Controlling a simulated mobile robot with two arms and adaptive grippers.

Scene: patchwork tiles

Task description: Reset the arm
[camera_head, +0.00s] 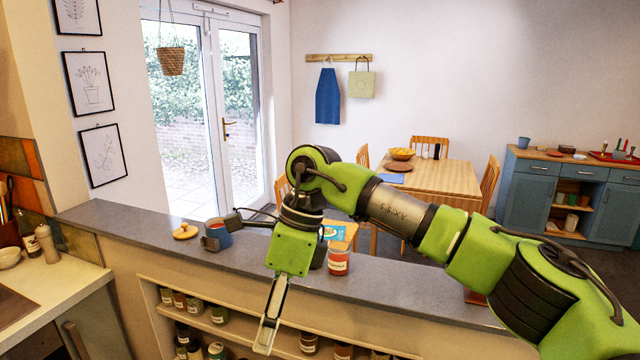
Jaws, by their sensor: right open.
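My right arm (400,212), green with black and grey joints, comes in from the right and reaches over the grey counter (420,290). My right gripper (238,294) is open and empty. One finger points down in front of the shelves and the other points left near a blue container (224,236). I cannot tell whether that finger touches the container. My left arm and gripper are not in view.
A round wooden lid (186,231) lies left of the blue container. A red jar (338,262) stands on the counter close to my gripper. Shelves of jars (220,316) are below. A dining table (450,178) and blue cabinet (530,195) stand beyond.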

